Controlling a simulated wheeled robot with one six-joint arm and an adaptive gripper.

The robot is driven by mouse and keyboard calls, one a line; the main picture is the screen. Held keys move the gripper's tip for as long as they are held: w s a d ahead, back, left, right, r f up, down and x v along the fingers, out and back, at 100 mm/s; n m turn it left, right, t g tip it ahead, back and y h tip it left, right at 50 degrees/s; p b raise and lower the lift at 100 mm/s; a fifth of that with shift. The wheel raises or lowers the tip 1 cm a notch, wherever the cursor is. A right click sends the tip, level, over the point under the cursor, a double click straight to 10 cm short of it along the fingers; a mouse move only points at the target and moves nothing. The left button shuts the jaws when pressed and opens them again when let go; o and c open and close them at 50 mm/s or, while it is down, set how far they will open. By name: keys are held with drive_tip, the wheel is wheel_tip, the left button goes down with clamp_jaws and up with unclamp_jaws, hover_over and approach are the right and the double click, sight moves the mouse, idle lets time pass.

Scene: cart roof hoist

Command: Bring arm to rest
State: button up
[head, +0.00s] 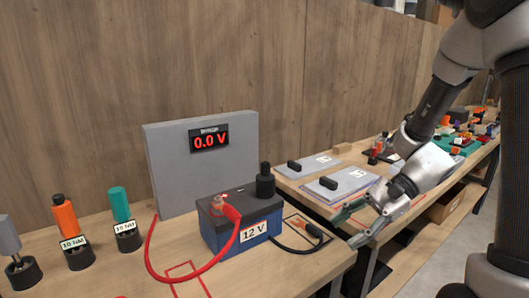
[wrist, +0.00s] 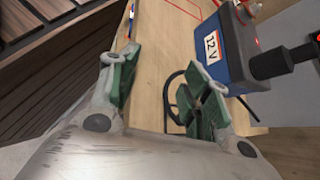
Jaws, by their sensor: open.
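My gripper (head: 350,226) is open and empty in the head view, in front of the workbench edge and to the right of the blue 12 V battery (head: 247,238). In the wrist view my gripper's two green-padded fingers (wrist: 158,92) stand apart with bare wood between them. The battery (wrist: 228,55) lies past the right finger there. My arm reaches down from the upper right of the head view. The black cable (head: 295,247) ends in a black clamp close to the gripper; in the wrist view the right finger partly hides the cable.
A grey panel (head: 170,170) with a display reading 0.0 V stands behind the battery. A red cable (head: 172,278) runs from the battery. Orange (head: 65,217) and teal (head: 119,204) tools stand in holders at left. A second bench with flat plates (head: 340,186) lies behind my gripper.

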drive_tip(key=s+d+r+n+t+h, duration=0.1)
drive_tip(key=s+d+r+n+h, duration=0.1)
drive_tip(key=s+d+n+h, duration=0.3)
drive_tip(key=s+d+r+n+h, duration=0.1)
drive_tip(key=d+n+h, duration=0.2)
drive_tip(key=d, duration=0.4)
drive_tip(key=s+d+r+n+t+h, duration=0.3)
drive_tip(key=d+r+t, duration=0.1)
drive_tip(key=r, duration=0.5)
drive_tip(key=shift+d+r+n+t, duration=0.15)
drive_tip(key=shift+n+t, duration=0.15)
drive_tip(key=shift+t, duration=0.5)
